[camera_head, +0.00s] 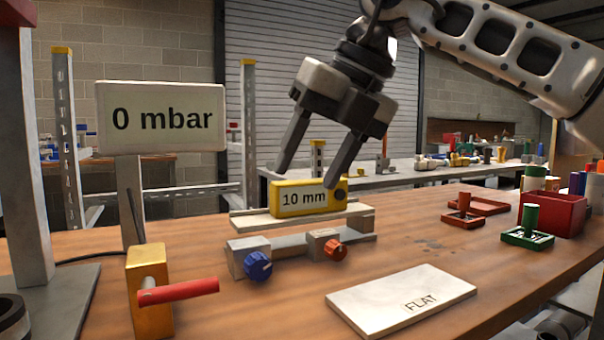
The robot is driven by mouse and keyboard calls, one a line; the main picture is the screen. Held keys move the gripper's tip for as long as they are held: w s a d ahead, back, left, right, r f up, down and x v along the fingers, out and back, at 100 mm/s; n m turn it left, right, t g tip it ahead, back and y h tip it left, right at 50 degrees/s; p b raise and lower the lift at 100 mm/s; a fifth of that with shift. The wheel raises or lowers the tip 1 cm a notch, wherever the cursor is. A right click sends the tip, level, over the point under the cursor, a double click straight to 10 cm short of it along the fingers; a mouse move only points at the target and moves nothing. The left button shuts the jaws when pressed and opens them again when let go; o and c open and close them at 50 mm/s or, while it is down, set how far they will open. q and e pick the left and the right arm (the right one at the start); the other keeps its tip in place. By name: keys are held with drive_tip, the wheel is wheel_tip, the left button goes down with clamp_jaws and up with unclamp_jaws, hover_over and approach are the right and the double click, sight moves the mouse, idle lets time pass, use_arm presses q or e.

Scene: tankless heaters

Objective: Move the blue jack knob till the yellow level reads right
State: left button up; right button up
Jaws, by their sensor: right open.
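The yellow level (305,199) sits on a pale board above a grey bar, and its display reads "10 mm". The blue jack knob (257,265) is on the left end of the grey bar (292,246). An orange-red knob (335,251) is farther right on the same bar. My right gripper (304,183) is open, with its fingers pointing down around the level's upper part in the picture. I cannot tell whether either finger touches the level. My left gripper is not in view.
A white card reading "FLAT" (402,298) lies at the front. A "0 mbar" sign (161,118) and a red-handled brass block (150,300) stand at left. Red and green holders (527,237) and a red bin (553,212) are at right. Bare wood lies between.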

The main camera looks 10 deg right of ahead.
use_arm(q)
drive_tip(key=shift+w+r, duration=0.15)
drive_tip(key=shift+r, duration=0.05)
use_arm(e)
drive_tip(key=n+t+h+p, duration=0.1)
drive_tip(key=t+h+p, duration=0.15)
drive_tip(key=h, duration=0.25)
approach(257, 258)
drive_tip(key=shift+g, duration=0.35)
drive_tip(key=b+x, duration=0.1)
drive_tip(key=x, duration=0.2)
drive_tip(key=b+x, duration=0.1)
drive_tip(key=x, duration=0.5)
drive_tip(key=shift+w+r+b, duration=0.2)
drive_tip(key=shift+w+b, duration=0.05)
drive_tip(key=shift+b, duration=0.15)
drive_tip(key=shift+w+f, duration=0.25)
drive_tip(key=shift+f, duration=0.25)
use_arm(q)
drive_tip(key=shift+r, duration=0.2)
use_arm(e)
drive_tip(key=c, duration=1)
